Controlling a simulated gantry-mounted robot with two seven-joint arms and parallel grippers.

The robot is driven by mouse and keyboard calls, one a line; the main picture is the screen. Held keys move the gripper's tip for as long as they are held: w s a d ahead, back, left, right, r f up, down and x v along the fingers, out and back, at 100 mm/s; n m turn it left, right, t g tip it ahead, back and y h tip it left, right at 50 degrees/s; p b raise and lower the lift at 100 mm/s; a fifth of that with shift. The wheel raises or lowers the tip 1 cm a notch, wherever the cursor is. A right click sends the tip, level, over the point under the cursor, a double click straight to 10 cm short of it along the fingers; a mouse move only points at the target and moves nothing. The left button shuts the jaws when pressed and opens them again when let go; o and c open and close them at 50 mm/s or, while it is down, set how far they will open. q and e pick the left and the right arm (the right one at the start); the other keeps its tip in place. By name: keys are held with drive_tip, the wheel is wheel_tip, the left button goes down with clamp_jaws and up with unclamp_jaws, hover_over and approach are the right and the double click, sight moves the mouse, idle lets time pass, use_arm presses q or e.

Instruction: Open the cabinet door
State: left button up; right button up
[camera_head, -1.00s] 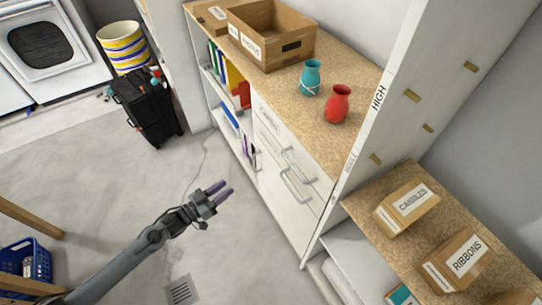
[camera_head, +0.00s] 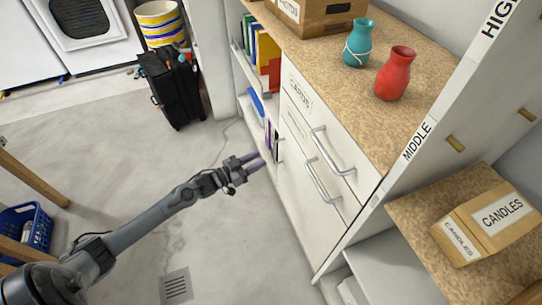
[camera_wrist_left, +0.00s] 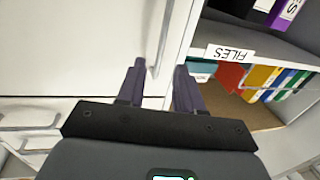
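The white cabinet door (camera_head: 297,193) is closed, low on the cabinet under the drawers. It also shows in the left wrist view (camera_wrist_left: 90,45). Its vertical bar handle (camera_wrist_left: 167,42) stands near the door edge beside the open shelves. My left gripper (camera_head: 262,160) is just in front of the cabinet front, near that edge. In the left wrist view its two purple fingers (camera_wrist_left: 160,72) are apart, with the handle appearing between them. I cannot tell whether the fingers reach around it. My right gripper is not in view.
Drawers with bar handles (camera_head: 323,180) are right of my gripper. A teal vase (camera_head: 357,46) and a red vase (camera_head: 396,76) stand on the countertop (camera_head: 330,62). Files (camera_wrist_left: 262,80) fill the adjoining shelves. A black case (camera_head: 176,92) stands behind; the floor (camera_head: 120,160) is mostly clear.

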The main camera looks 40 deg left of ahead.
use_arm(q)
drive_tip(key=b+x, duration=0.2)
drive_tip(key=x, duration=0.4)
drive_tip(key=shift+w, duration=0.25)
clamp_jaws()
idle(1.2)
